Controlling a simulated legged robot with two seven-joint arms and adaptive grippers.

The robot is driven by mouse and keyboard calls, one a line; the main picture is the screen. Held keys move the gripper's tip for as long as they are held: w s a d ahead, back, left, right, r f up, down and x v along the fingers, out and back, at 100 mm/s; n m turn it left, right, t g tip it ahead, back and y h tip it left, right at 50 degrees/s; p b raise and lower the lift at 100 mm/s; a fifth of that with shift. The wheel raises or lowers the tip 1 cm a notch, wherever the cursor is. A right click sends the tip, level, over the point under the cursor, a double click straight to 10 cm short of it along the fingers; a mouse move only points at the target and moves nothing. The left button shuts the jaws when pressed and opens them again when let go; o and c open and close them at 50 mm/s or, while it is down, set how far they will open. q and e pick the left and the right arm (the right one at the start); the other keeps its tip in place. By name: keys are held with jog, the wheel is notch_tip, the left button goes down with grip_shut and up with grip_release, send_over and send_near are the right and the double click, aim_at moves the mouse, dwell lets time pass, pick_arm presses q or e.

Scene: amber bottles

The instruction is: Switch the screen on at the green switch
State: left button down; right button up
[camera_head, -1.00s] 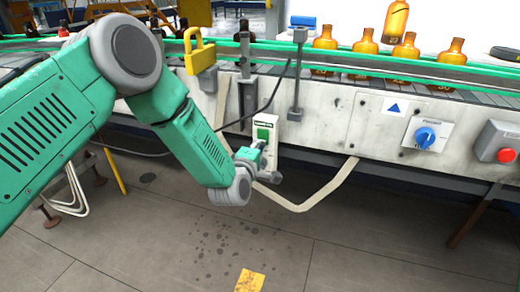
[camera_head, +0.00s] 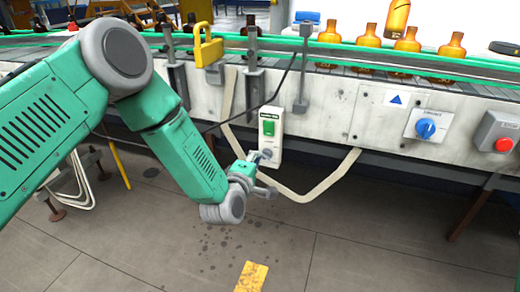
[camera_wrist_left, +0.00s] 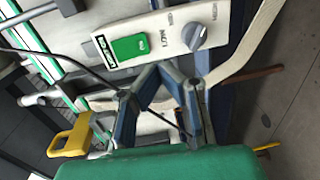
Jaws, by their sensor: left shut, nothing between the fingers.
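The green switch (camera_head: 268,127) is on the upper part of a white control box (camera_head: 275,155) on the front of the conveyor. It also shows in the left wrist view (camera_wrist_left: 130,46), beside a grey knob (camera_wrist_left: 195,36) marked LOW and HIGH. My left gripper (camera_head: 262,172) is shut and empty, below the switch and near the lower part of the box. In the left wrist view my fingers (camera_wrist_left: 185,85) lie below the box; I cannot tell whether they touch it. I cannot make out a screen. My right gripper is out of view.
A yellow padlock-shaped piece (camera_head: 208,50) and grey posts stand along the conveyor's near edge. A pale cable (camera_head: 310,196) loops under the box. A blue knob (camera_head: 426,129) and a red button (camera_head: 503,145) are to the right. Amber bottles (camera_head: 407,40) stand on the belt.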

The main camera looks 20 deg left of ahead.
pick_arm(q)
jog(key=shift+s+f, duration=0.1)
jog(key=shift+s, duration=2.75)
